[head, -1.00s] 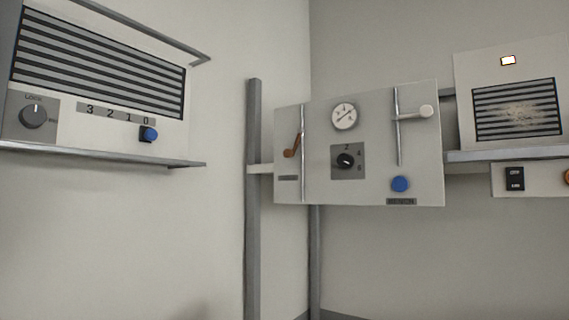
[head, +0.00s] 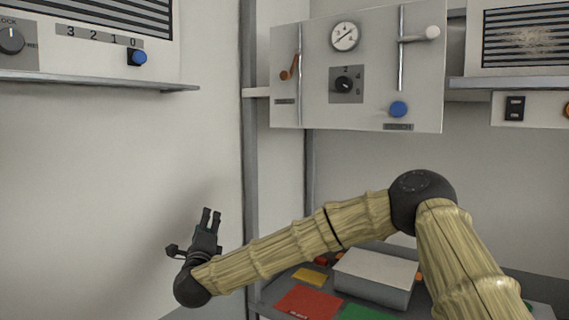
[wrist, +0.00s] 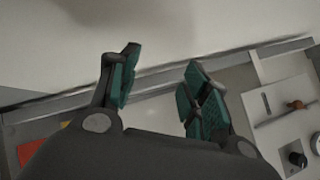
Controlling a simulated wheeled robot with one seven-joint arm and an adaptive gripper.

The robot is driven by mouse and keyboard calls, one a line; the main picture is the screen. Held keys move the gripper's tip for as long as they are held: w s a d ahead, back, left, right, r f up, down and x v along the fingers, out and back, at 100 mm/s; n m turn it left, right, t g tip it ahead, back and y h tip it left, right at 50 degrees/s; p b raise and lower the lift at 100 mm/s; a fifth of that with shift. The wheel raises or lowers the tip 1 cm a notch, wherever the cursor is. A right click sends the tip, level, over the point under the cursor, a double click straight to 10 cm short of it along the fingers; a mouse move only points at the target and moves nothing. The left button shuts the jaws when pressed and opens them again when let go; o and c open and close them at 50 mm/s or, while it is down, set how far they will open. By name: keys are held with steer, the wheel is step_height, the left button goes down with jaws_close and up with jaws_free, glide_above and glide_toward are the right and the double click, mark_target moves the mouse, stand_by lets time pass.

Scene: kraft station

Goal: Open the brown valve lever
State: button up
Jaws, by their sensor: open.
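The brown valve lever (head: 289,72) is on the left part of a white wall panel (head: 375,104), beside a thin vertical pipe. It stands tilted, its upper end leaning right. It also shows at the right side of the wrist view (wrist: 299,105). My gripper (head: 211,210) is open and empty, pointing up, below and to the left of the panel in the head view. It is well apart from the lever. In the wrist view my gripper's two green-padded fingers (wrist: 158,80) are spread, with nothing between them.
The panel also carries a gauge (head: 344,36), a black knob (head: 344,85), a blue button (head: 398,109) and a white handle (head: 432,33). A grey post (head: 249,200) stands left of it. A table below holds a grey box (head: 375,275) and coloured mats. Shelves (head: 100,83) flank the panel.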

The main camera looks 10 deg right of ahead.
steer(key=d+r+m+h, duration=0.4)
steer(key=r+m, duration=0.2)
steer(key=r, duration=0.5)
steer(key=d+r+m+h, duration=0.3)
steer(key=r+m+h, duration=0.15)
steer(key=r, duration=0.75)
steer(key=m+g+h, duration=0.5)
steer(key=m+h, duration=0.1)
steer(key=m, duration=0.5)
glide_toward(284, 77)
steer(key=shift+n+y, duration=0.25)
steer(key=p+x, duration=0.3)
steer(key=x, duration=0.1)
steer(key=p+x, duration=0.3)
steer(key=x, duration=0.2)
steer(key=shift+s+r, duration=0.1)
steer(key=shift+r, duration=0.15)
steer(key=shift+p+x, duration=0.45)
steer(key=shift+x, duration=0.4)
steer(key=shift+f, duration=0.1)
jaws_close()
